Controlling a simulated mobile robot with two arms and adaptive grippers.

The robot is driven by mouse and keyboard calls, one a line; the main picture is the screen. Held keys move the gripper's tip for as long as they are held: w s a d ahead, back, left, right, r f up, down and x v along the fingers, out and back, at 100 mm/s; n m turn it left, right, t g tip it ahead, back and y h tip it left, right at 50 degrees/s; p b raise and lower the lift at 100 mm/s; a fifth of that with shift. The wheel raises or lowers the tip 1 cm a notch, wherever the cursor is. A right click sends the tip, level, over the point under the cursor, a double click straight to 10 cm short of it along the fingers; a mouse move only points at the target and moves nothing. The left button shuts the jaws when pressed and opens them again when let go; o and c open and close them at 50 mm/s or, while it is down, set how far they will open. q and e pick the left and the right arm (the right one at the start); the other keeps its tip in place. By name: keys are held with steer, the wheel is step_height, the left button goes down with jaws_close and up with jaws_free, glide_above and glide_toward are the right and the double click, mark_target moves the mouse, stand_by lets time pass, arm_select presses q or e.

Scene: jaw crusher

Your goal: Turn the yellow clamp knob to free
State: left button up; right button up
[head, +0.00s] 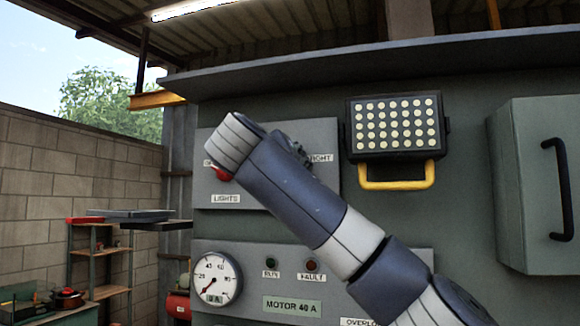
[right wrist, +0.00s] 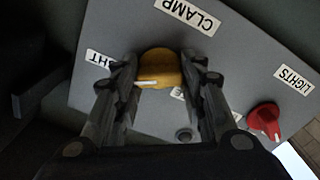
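The yellow clamp knob (right wrist: 160,68) sits on the grey panel under the CLAMP label (right wrist: 187,14) in the right wrist view. Its white pointer line lies toward a partly hidden label ending in HT (right wrist: 101,60). My right gripper (right wrist: 160,70) has one finger on each side of the knob, and both fingertips appear to meet its edges. Another label by the knob is mostly covered. In the head view my right arm crosses the panel (head: 328,185) and hides the knob. My left gripper is not in view.
A red knob (right wrist: 264,120) sits near the LIGHTS label (right wrist: 294,80); it shows in the head view beside my arm. Below are a gauge (head: 215,278) and small lamps. A lamp with a yellow handle (head: 398,184) and a cabinet door handle (head: 560,190) are at right.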

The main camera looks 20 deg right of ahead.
steer(key=shift+n, duration=0.3)
steer(key=n, duration=0.7)
steer(key=n+p, duration=0.1)
steer(key=n, duration=0.7)
steer(key=n+p, duration=0.1)
steer(key=n, duration=0.7)
steer(key=shift+f, duration=0.25)
steer(key=shift+n, duration=0.3)
steer(key=o, duration=1.1)
steer(key=shift+c, duration=0.2)
steer(key=shift+r, duration=0.1)
